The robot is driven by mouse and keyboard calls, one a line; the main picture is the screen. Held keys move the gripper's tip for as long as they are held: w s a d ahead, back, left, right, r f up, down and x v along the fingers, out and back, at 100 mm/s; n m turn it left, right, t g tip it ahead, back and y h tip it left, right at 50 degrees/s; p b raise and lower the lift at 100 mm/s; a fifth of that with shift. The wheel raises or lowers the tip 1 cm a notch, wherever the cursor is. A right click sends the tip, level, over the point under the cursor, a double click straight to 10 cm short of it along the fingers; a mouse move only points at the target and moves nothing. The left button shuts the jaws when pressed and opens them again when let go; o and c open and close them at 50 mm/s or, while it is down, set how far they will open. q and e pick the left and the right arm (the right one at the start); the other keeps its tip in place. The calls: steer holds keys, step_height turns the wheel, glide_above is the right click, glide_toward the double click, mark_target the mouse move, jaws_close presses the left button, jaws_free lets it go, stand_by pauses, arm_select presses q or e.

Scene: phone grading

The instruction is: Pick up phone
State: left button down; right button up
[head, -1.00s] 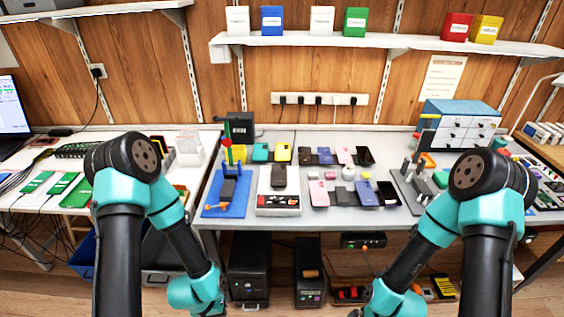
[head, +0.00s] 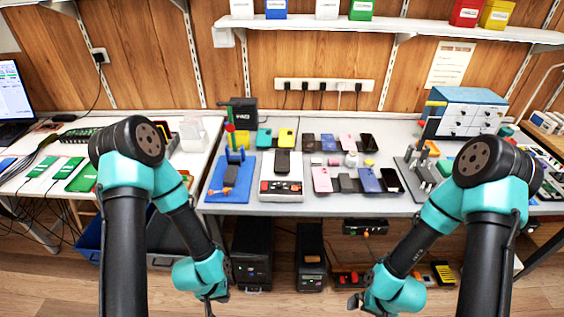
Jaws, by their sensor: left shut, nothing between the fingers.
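Several phones lie on the grey table: a pink phone (head: 322,180), a blue phone (head: 369,181) and a black phone (head: 391,180) at the front. More phones lie behind, among them a dark one (head: 367,142). A black phone (head: 282,162) rests on a white device with red parts (head: 282,190), and a dark phone (head: 231,174) is on a blue stand (head: 216,187). My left gripper (head: 209,309) is shut and empty, low in front of the table and mostly cut off by the bottom edge. My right gripper (head: 354,302) is only partly visible at bottom right, away from the phones.
Yellow (head: 285,136) and teal (head: 263,139) cases stand at the back. A tool rack (head: 415,180) and a blue drawer cabinet (head: 466,114) are at the right. Circuit boards (head: 83,178) lie on the left table. Dark boxes (head: 252,252) stand below. A shelf (head: 400,27) hangs above.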

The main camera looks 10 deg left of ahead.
arm_select(q)
jaws_free()
stand_by(0.9)
